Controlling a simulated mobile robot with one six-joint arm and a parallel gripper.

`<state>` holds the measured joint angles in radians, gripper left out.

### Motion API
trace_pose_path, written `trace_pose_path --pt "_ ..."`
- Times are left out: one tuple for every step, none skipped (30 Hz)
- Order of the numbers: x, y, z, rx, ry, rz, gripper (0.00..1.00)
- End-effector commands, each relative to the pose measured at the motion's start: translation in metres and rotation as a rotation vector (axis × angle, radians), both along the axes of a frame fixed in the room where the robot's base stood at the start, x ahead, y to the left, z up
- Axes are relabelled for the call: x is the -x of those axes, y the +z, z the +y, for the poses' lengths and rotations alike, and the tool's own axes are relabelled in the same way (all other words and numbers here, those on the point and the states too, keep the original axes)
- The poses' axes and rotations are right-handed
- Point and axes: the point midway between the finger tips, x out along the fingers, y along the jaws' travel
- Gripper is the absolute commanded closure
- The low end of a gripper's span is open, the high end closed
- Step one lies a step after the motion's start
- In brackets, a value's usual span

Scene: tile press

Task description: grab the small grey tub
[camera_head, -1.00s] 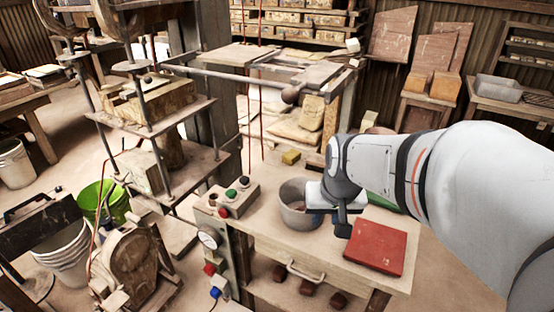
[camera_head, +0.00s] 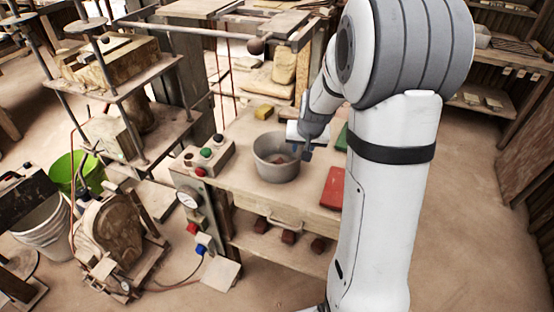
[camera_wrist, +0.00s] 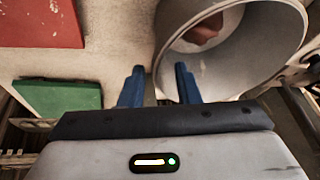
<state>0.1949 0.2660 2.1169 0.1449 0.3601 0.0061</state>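The small grey tub (camera_head: 277,165) stands on the workbench, open at the top, with a reddish-brown lump inside. In the wrist view the tub (camera_wrist: 235,75) fills the upper right, its mouth facing the camera. My gripper (camera_head: 306,156) is at the tub's right rim in the head view. In the wrist view my gripper (camera_wrist: 159,84) has its two blue fingers apart. The tub's near wall lies between them, one finger outside and the other over the tub's mouth. Whether either finger touches the wall cannot be told.
A red slab (camera_head: 332,187) and a green one (camera_head: 342,138) lie right of the tub on the bench (camera_head: 245,192). Press frames rise at the back left.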

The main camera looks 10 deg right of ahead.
Motion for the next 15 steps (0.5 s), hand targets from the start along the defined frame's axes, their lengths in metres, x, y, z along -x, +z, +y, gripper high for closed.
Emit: trace_pose_path --pt "-0.003 -0.006 0.0 0.0 0.0 0.004 0.7" --pt "-0.004 -0.01 0.0 -0.001 0.001 0.003 0.7" --pt "-0.006 -0.014 0.0 0.0 0.002 0.002 0.7" --pt "-0.007 -0.016 0.0 0.0 0.002 0.003 0.7" --pt "-0.008 -0.018 0.0 0.0 0.002 0.002 0.7" --pt "-0.009 -0.02 0.0 0.0 0.002 0.001 0.7" --pt "-0.009 -0.02 0.0 0.001 0.002 0.0 0.7" --pt "-0.009 -0.021 0.0 0.001 0.002 0.0 0.7" --pt "-0.009 -0.021 0.0 0.001 0.002 -0.001 0.7" --pt "-0.009 -0.021 0.0 0.001 0.002 -0.001 0.7" --pt "-0.009 -0.021 0.0 0.001 0.002 -0.001 0.7" --pt "-0.009 -0.021 0.0 0.001 0.002 -0.001 0.7" --pt "-0.009 -0.021 0.0 0.001 0.002 -0.001 0.7" --pt "-0.009 -0.021 0.0 0.001 0.002 0.0 0.71" --pt "-0.009 -0.021 0.0 0.001 0.002 0.0 0.74"
